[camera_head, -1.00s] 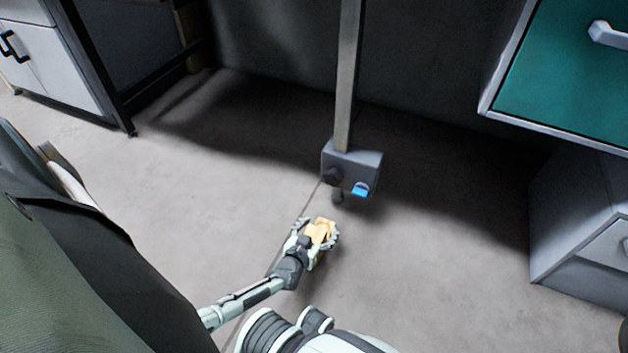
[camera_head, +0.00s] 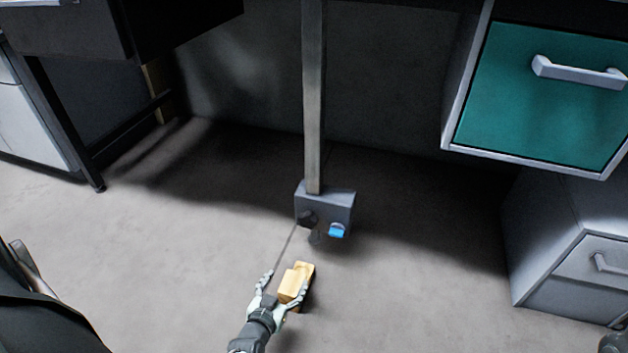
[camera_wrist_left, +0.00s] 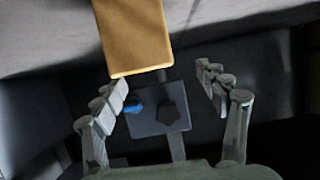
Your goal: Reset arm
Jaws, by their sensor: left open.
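My left gripper (camera_head: 284,285) reaches up from the bottom of the head view, its fingers spread apart. A tan block (camera_head: 297,279) shows between and just past its fingertips. In the left wrist view the open fingers (camera_wrist_left: 162,80) have nothing between them in contact. There the tan block (camera_wrist_left: 135,36) shows above the fingertips, apart from them. I cannot tell what the block rests on.
A grey box (camera_head: 340,205) with a blue part (camera_head: 337,230) sits at the foot of a metal post (camera_head: 313,100). A teal drawer (camera_head: 540,95) and grey cabinet (camera_head: 560,255) stand at right. A dark object (camera_head: 40,320) is at lower left. Floor around the gripper looks clear.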

